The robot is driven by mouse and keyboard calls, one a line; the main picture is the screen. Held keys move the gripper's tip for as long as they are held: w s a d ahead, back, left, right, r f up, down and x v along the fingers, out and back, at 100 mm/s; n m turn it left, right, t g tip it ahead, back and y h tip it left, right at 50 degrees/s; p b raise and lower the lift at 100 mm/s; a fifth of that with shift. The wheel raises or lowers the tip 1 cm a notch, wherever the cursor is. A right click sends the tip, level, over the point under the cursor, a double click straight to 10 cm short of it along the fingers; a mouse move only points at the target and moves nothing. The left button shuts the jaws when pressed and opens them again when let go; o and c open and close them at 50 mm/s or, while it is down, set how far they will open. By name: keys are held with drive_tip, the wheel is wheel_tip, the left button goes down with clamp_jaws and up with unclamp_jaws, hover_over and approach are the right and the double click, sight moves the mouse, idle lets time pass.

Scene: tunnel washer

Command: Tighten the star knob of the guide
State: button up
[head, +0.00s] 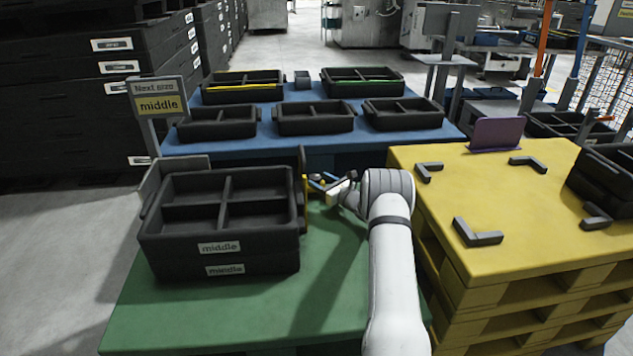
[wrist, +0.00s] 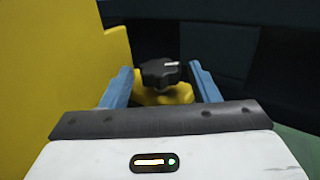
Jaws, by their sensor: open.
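The star knob (wrist: 160,73) is black with a white mark on its top and shows in the wrist view. It sits on a yellow foot of the guide (wrist: 75,55), whose tall yellow plate rises at the left. The guide also shows in the head view (head: 305,200), upright at the right side of the stacked black crates. My gripper (wrist: 160,85) is open, with one blue finger on each side of the knob. I cannot tell whether the fingers touch it. In the head view my gripper (head: 322,183) is small and partly hidden by my arm.
Two stacked black crates (head: 220,248) labelled "middle" stand on the green table (head: 330,290). A sign (head: 158,100) reads "Next size middle". A blue table (head: 300,143) with several black trays is behind. A yellow pallet stack (head: 530,230) with dark corner brackets stands at the right.

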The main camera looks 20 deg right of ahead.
drive_tip(key=shift+x, duration=1)
drive_tip(key=shift+c, duration=0.2)
drive_tip(key=c, duration=0.7)
drive_tip(key=shift+o, duration=0.2)
drive_tip(key=shift+a+m+t+h+b, duration=0.15)
drive_tip(key=shift+m+t+h+b, duration=0.1)
drive_tip(key=shift+m+h+b, duration=0.5)
drive_tip(key=shift+a+m+t+h+b, duration=0.2)
drive_tip(key=shift+m+h, duration=0.25)
drive_tip(key=shift+h, duration=0.6)
drive_tip(key=shift+s+r+m+t+h+b, duration=0.1)
drive_tip(key=shift+m+t+h+b, duration=0.3)
drive_tip(key=shift+m+h, duration=1)
drive_tip(key=shift+n+h, duration=0.3)
drive_tip(key=o, duration=0.7)
